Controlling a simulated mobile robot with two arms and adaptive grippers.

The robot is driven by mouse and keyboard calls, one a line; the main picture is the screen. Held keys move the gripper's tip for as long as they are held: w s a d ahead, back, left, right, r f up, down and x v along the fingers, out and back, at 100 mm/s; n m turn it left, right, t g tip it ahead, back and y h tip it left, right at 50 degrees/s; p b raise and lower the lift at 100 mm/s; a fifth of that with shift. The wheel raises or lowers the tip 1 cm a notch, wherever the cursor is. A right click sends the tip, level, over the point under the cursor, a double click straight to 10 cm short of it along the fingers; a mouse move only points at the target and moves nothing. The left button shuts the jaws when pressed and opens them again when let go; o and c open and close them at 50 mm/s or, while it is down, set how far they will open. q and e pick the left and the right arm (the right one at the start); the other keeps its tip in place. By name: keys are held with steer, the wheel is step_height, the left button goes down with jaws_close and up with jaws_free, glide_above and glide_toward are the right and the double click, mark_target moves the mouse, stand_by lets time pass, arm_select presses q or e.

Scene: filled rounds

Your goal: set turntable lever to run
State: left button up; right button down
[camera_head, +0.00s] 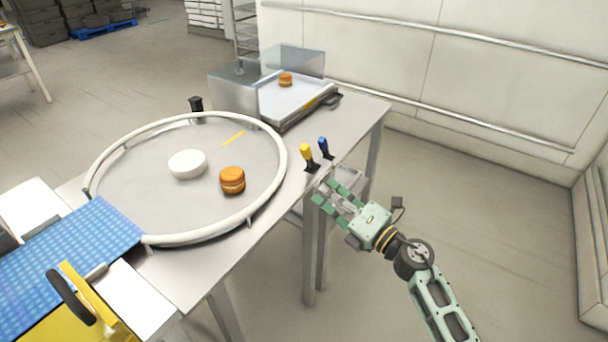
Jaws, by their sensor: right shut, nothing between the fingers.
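A round grey turntable (150,205) with a raised pale rim lies on the metal table. Two levers stand at the table's right front edge: one with a yellow handle (306,152) and one with a blue handle (323,144). Both handles stick up from dark bases, tilted slightly left. I cannot read any marking that tells which is the turntable lever. My right gripper (331,192) is shut and empty, just in front of and below the levers, apart from them by a small gap. My left gripper is not in view.
Another round (286,79) is on the tray-like machine (300,97) behind. A blue conveyor belt (75,250) meets the turntable at left. Floor right of the table is clear.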

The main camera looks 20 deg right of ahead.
mark_target(308, 158)
steer(key=p+x, duration=0.1)
steer(key=x, duration=0.9)
steer(key=shift+f, duration=0.1)
